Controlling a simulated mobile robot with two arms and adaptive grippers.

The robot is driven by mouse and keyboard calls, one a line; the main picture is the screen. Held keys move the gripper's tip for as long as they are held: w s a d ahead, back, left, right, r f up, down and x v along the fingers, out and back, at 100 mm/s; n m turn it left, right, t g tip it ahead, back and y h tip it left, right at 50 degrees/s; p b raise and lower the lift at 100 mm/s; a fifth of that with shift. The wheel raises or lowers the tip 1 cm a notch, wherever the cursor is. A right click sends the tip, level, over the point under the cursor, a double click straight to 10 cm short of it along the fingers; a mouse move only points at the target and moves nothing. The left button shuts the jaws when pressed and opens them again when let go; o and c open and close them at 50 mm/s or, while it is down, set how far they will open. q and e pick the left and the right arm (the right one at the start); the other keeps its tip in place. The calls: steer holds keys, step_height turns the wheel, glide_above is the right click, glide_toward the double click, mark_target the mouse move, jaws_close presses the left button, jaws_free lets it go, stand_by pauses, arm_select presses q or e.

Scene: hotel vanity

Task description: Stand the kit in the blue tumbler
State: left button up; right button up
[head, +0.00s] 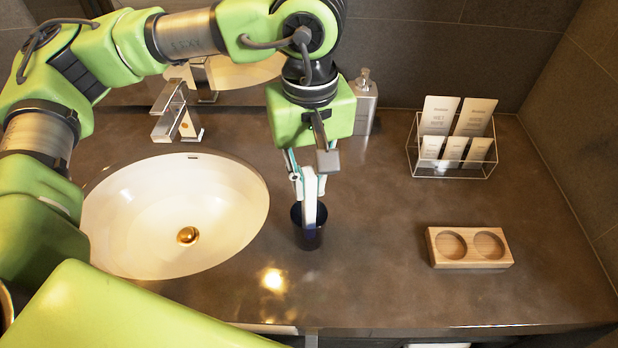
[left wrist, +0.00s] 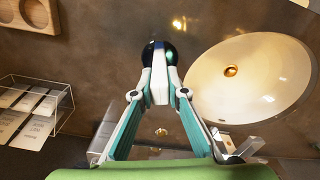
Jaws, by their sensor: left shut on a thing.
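The dark blue tumbler (head: 311,238) stands upright on the counter, right of the sink; its dark round mouth shows in the left wrist view (left wrist: 152,48). My left gripper (head: 308,180) points down directly above it, shut on the kit. The kit (head: 310,212) is a slim white piece held upright between the fingertips; it also shows in the left wrist view (left wrist: 159,88). Its lower end appears to be inside the tumbler's mouth. Whether it touches the bottom is hidden. My right gripper is in neither view.
The white sink (head: 150,225) with a chrome tap (head: 178,110) is at left. A soap dispenser (head: 365,100) stands behind the gripper. A wire rack of cards (head: 452,172) is at back right, a wooden two-hole holder (head: 470,262) at right. The counter between is clear.

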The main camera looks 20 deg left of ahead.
arm_select(q)
steer(key=shift+f, duration=0.1)
steer(key=o, duration=0.9)
step_height(320, 180, up, 12)
stand_by(0.8)
